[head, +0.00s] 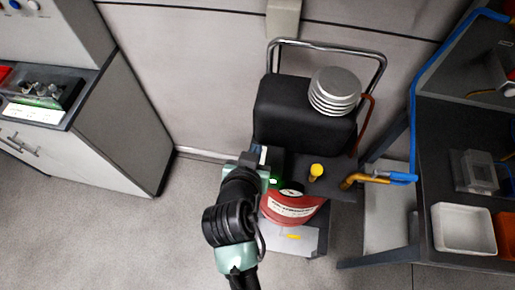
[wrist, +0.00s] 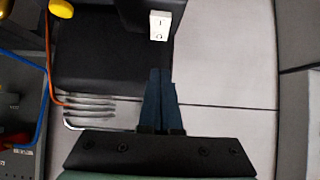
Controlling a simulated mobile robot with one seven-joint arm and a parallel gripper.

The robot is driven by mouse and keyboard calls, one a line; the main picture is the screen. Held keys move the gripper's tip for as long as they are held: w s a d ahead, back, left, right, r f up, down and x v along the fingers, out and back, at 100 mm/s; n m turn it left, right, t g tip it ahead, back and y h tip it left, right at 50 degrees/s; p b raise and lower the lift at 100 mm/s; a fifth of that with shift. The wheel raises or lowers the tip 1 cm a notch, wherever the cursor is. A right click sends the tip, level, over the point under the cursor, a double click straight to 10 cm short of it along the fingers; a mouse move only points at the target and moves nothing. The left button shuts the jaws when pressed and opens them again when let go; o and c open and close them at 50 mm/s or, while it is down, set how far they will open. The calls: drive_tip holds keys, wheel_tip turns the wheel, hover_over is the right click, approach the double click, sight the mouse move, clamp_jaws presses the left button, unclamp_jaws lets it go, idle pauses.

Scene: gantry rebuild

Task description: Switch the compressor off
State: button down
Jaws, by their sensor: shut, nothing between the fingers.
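The compressor has a red tank (head: 292,208), a black motor housing (head: 300,112) and a silver finned cylinder head (head: 335,88). In the wrist view a white rocker switch (wrist: 159,26), marked I and O, sits on a black box. Which side of the rocker is pressed is too small to tell. My gripper (wrist: 161,70) is shut and empty, its fingertips pointing toward the switch with a visible gap in the picture.
A yellow knob (head: 316,170) and a brass valve (head: 352,180) with a blue hose stand right of my gripper. A chrome handle (head: 380,68) arches behind the motor. A dark bench (head: 440,200) with trays is right, a grey cabinet (head: 115,130) left. Floor between is clear.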

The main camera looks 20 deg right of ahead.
drive_tip(key=x, duration=0.3)
wheel_tip(320, 180, down, 3)
drive_tip(key=shift+r+p, duration=0.25)
drive_tip(key=shift+p, duration=0.1)
drive_tip(key=shift+w+f, duration=0.15)
drive_tip(key=shift+f, duration=0.5)
drive_tip(key=shift+w+d+r+g+y+p, duration=0.1)
drive_tip(key=shift+w+d+g+y+p, duration=0.15)
drive_tip(key=shift+p, duration=0.8)
drive_tip(key=shift+s+a+f+b, duration=0.1)
drive_tip(key=shift+s+f+b, duration=0.05)
drive_tip(key=shift+f+b, duration=0.25)
drive_tip(key=shift+r, duration=0.1)
